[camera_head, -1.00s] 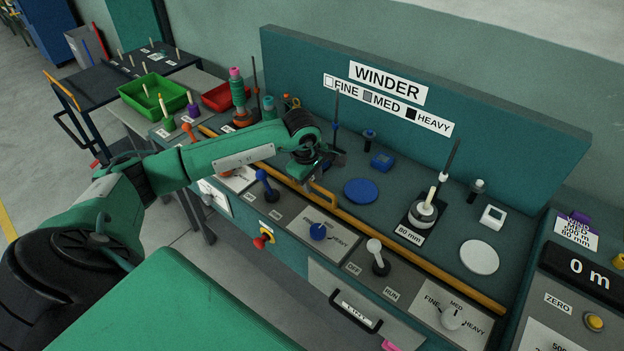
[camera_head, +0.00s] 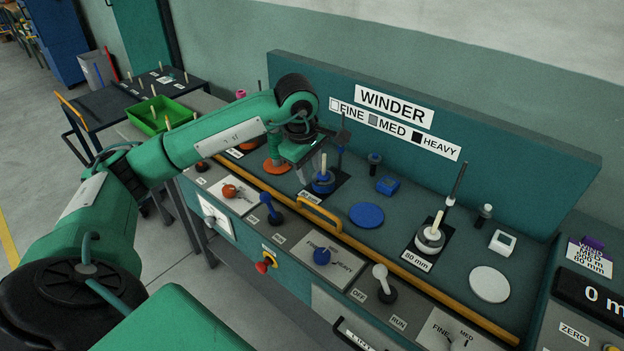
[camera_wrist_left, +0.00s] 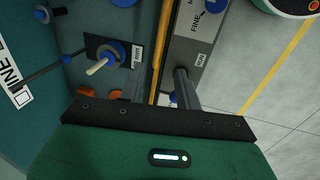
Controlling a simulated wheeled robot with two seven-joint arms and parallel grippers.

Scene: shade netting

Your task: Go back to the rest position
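My left gripper (camera_head: 309,170) hangs above the winder bench in the head view, in front of the blue-based spindle (camera_head: 323,181). Its arm reaches in from the left. In the wrist view the two grey fingers (camera_wrist_left: 158,88) stand apart with nothing between them, and the yellow rail shows in the gap. The blue-based spindle also shows in the wrist view (camera_wrist_left: 110,54), to the left of the fingers. My right gripper is not in view.
The winder bench carries a yellow rail (camera_head: 390,262), a blue lever (camera_head: 268,202), a white lever (camera_head: 382,280) and a grey spindle (camera_head: 430,238). A teal WINDER panel (camera_head: 510,150) stands behind. A green tray (camera_head: 150,112) is at left. Open floor lies front left.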

